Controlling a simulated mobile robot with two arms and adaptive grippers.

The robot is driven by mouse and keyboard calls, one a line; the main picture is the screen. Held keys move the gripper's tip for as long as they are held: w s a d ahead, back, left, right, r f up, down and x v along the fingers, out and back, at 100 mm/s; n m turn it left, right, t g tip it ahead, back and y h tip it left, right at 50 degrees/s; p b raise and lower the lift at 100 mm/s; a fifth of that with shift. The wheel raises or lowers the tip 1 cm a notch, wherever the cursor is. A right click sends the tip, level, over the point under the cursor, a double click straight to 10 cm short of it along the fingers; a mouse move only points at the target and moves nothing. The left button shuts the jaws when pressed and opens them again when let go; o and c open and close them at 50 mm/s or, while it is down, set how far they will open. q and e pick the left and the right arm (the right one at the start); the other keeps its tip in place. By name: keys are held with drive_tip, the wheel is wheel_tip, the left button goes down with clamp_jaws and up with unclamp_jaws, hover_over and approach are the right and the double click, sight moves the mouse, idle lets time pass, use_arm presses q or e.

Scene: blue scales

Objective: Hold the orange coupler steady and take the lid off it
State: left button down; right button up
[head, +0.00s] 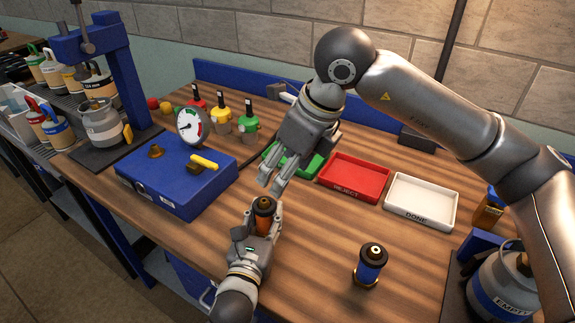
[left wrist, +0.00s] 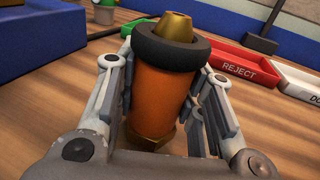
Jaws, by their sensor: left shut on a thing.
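The orange coupler (head: 263,222) stands upright at the front middle of the bench. In the left wrist view its orange body (left wrist: 160,100) fills the space between the fingers, with a black ring (left wrist: 172,48) and a brass tip (left wrist: 173,27) on top. My left gripper (head: 260,227) is shut on the orange body, below the ring. My right gripper (head: 271,185) is above and just behind the coupler, its fingers pointing down, apart and empty. It does not touch the coupler's top. I cannot tell where the lid's lower edge is.
A blue coupler (head: 371,262) stands to the right. Behind are a green tray (head: 312,164), a red REJECT tray (head: 354,197) and a white DONE tray (head: 421,221). A blue box with a gauge (head: 172,192) is at left. Bare wood lies between the two couplers.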

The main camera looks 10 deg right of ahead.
sight(267, 202)
drive_tip(key=shift+n, duration=0.3)
drive_tip(key=x, duration=1.1)
drive_tip(key=shift+w+f, duration=0.1)
drive_tip(key=shift+f, duration=0.25)
drive_tip(key=c, duration=1.2)
drive_tip(key=shift+r, duration=0.25)
drive_tip(key=shift+r, duration=0.9)
